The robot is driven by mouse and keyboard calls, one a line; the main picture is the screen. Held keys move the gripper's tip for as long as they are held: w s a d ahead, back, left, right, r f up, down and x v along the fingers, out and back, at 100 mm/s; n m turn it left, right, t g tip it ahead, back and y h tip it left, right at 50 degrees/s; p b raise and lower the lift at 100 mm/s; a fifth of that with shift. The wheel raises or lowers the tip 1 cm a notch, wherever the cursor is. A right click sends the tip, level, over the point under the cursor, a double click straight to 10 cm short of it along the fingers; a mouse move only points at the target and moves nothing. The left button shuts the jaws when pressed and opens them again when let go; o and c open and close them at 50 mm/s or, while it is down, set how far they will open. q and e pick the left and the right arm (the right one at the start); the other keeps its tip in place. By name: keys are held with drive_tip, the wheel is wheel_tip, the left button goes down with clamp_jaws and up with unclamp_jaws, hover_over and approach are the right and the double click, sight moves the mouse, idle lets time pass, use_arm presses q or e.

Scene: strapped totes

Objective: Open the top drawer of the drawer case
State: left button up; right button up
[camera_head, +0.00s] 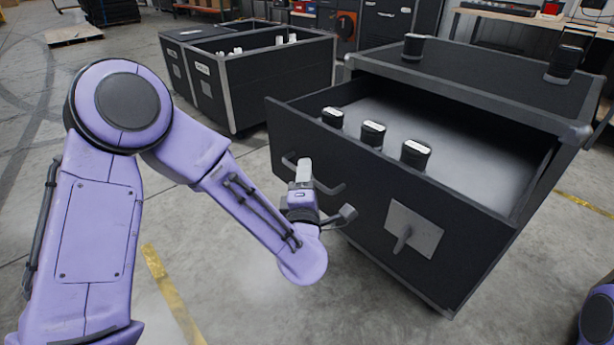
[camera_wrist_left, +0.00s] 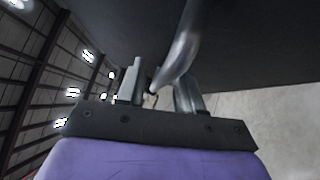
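The drawer case (camera_head: 470,72) is a dark box with metal edges. Its top drawer (camera_head: 490,178) stands pulled well out, and its grey inside shows. The bar handle (camera_head: 330,189) is on the left half of the drawer front. My left gripper (camera_head: 303,172) is at this handle. In the left wrist view the handle (camera_wrist_left: 182,50) runs down to between the two fingers of my left gripper (camera_wrist_left: 158,92). Whether the fingers press on it cannot be told. My right gripper is not in view.
Several dark capped objects stand along the drawer's front edge, one of them here (camera_head: 373,134). Two more stand on the case top, one at the right (camera_head: 565,62). Dark strapped totes (camera_head: 270,85) stand behind at the left. The floor in front is clear.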

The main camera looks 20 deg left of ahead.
use_arm(q)
drive_tip(key=v, duration=1)
drive_tip(key=shift+s, duration=0.25)
drive_tip(key=shift+d+f, duration=0.1)
